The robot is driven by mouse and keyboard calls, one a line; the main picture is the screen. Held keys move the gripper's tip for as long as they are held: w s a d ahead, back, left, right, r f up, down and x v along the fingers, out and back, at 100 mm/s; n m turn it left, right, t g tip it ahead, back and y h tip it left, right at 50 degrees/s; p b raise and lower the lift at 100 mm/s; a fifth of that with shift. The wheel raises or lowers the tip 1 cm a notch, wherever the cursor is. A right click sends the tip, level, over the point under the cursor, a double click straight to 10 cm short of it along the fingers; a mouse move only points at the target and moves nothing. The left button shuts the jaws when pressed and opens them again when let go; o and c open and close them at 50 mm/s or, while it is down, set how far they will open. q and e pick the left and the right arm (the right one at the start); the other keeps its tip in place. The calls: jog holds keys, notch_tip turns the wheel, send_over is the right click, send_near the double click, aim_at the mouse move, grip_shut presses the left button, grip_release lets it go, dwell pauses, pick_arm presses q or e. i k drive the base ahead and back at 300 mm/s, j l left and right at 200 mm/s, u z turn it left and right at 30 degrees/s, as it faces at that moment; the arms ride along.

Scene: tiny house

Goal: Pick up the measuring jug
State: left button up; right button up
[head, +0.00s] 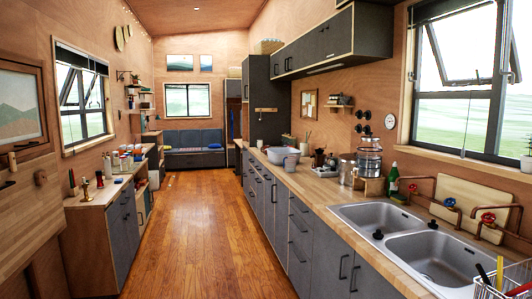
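I cannot single out a measuring jug with certainty. Candidates stand on the long wooden counter (310,184) at the right. A small grey cup-like vessel (291,165) stands at the near side of a wide pale bowl (278,155). Further along, a shiny cylindrical container (347,168) stands beside stacked metal and glass cookware (369,162). They are small in the picture, so handles or markings cannot be made out. Neither of my grippers is in the head view.
A left-hand counter (97,194) holds small items. The wooden floor (195,225) between is clear.

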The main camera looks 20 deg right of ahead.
aim_at(290, 160)
jog(key=i+l+z, duration=0.1)
jog(key=i+z, duration=0.2)
jog(key=i, duration=0.55)
jog(key=i+z, duration=0.1)
jog(key=i, duration=2.25)
jog(key=i+z, duration=0.2)
jog(key=i, duration=0.3)
jog(key=i+j+z, duration=0.15)
jog(key=i, duration=0.35)
jog(key=i+j+z, duration=0.2)
jog(key=i, duration=0.3)
jog(key=i+j+z, duration=0.15)
jog(key=i+j, duration=0.15)
jog(key=i, duration=0.2)
jog(key=i+j+z, duration=0.2)
jog(key=i+j, duration=0.15)
jog(key=i, duration=0.1)
